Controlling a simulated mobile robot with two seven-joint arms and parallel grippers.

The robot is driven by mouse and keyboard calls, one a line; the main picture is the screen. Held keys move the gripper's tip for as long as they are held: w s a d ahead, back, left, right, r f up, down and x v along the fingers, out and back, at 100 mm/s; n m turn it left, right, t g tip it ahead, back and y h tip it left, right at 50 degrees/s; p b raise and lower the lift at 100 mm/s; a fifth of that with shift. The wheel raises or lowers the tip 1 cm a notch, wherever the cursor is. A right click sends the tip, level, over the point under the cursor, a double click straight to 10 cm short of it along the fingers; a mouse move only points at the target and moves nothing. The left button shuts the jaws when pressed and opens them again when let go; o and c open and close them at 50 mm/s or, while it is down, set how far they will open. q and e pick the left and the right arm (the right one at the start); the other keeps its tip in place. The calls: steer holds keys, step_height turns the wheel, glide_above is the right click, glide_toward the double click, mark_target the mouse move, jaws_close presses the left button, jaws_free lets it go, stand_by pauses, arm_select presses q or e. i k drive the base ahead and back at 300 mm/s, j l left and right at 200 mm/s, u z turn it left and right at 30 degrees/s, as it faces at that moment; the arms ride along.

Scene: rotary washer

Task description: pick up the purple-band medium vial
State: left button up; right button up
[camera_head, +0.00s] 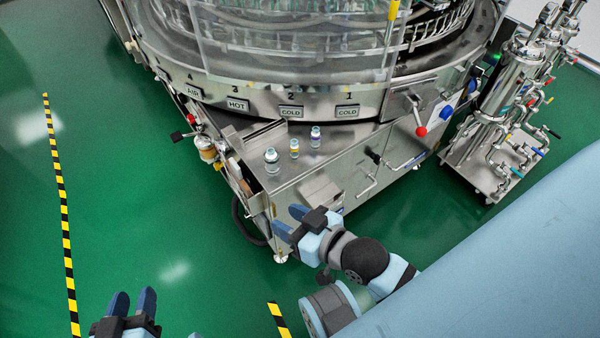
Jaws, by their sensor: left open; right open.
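The purple-band vial (315,137) stands upright on the steel ledge of the washer, the rightmost and farthest back of three vials. A yellow-band vial (294,148) stands to its left, and a larger vial with a teal band (271,161) stands at the far left of the row. My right gripper (290,222) is open and empty, below the vials in the picture near the ledge's front corner, apart from all of them. My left gripper (133,302) is open and empty at the lower left, in front of the green floor.
The round washer (270,90) with clear guards rises behind the vials. A lever with a red knob (421,131) is to their right. A steel pipe-and-filter unit (495,130) stands at the right. Green floor (140,200) is open at the left, with striped tape.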

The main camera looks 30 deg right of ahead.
mark_target(316, 135)
steer(key=i+j+z, duration=0.1)
steer(key=i, duration=0.3)
steer(key=i+j+z, duration=0.1)
steer(key=i+j, duration=0.2)
steer(key=i+z, duration=0.1)
steer(key=z, duration=1.45)
